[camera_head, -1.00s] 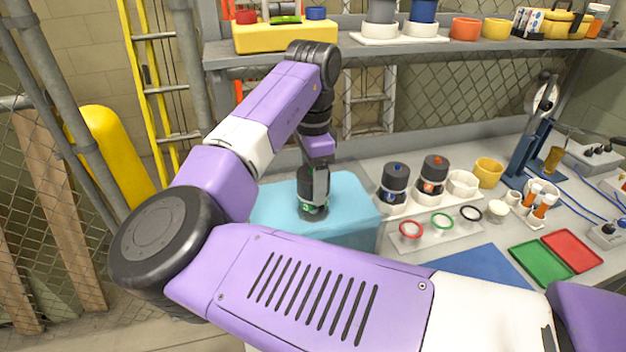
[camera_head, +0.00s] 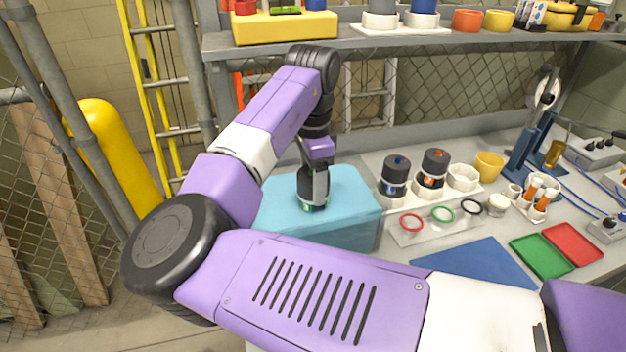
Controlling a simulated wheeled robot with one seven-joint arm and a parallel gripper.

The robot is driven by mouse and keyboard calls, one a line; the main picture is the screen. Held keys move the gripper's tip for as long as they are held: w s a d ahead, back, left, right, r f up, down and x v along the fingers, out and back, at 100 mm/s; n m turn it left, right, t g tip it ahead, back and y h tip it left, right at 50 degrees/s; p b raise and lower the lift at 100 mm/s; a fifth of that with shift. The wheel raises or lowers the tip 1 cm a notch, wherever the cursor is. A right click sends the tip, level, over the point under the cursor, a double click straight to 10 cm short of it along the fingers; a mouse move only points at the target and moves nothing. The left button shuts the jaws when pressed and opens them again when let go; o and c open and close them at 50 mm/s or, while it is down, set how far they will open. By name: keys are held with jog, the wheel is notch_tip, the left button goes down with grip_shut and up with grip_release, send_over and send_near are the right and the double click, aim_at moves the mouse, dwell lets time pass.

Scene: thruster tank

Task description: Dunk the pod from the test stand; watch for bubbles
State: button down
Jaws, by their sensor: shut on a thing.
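The tank is a light-blue box (camera_head: 345,232) in the middle of the view, below my bent arm. My gripper (camera_head: 315,190) points down over its top and is shut on a dark pod with green marks (camera_head: 310,203). The pod looks upright, with its lower end at the blue top surface; how far it is under cannot be told. I see no bubbles, though the gripper and pod hide part of the surface. The test stand (camera_head: 410,204) is to the right, holding a blue-marked pod (camera_head: 395,178) and a red-marked pod (camera_head: 432,170) beside an empty white seat (camera_head: 462,178).
Red, green and black rings (camera_head: 443,214) lie before the stand. A blue mat (camera_head: 478,262), a green tray (camera_head: 540,260) and a red tray (camera_head: 573,244) lie at right. A yellow cup (camera_head: 489,165) stands behind. A loaded shelf (camera_head: 400,46) runs above.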

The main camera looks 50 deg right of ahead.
jog(key=shift+f, duration=0.65)
jog(key=shift+f, duration=0.1)
jog(key=shift+f+b, duration=0.45)
jog(key=shift+f, duration=0.4)
jog(key=shift+f, duration=0.15)
jog(key=shift+f+b, duration=0.3)
jog(key=shift+f, duration=0.45)
jog(key=shift+f+b, duration=0.3)
jog(key=shift+f, duration=0.6)
dwell(4.6)
